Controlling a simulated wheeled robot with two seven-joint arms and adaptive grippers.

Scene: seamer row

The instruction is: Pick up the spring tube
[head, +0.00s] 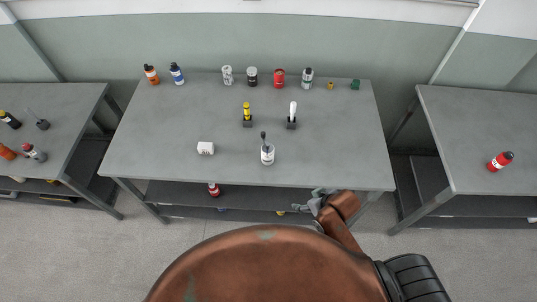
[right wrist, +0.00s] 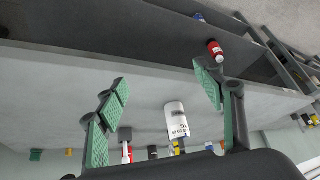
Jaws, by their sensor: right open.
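I cannot tell for sure which thing is the spring tube. Two slim upright pieces stand in dark bases mid-table: a yellow one (head: 247,111) and a white one (head: 293,111). A white cup (head: 267,156) with a dark stick in it stands nearer the front edge; a white labelled container, apparently this cup, shows in the right wrist view (right wrist: 176,120), beyond the fingers. My right gripper (head: 318,200) is at the table's front edge, right of the cup and apart from it. Its green-padded fingers (right wrist: 162,88) are spread and empty. My left gripper is not in view.
The grey table (head: 170,125) has a back row of bottles and cans, including a red can (head: 279,78). A white box (head: 205,148) lies left of the cup. The table's right front is clear.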

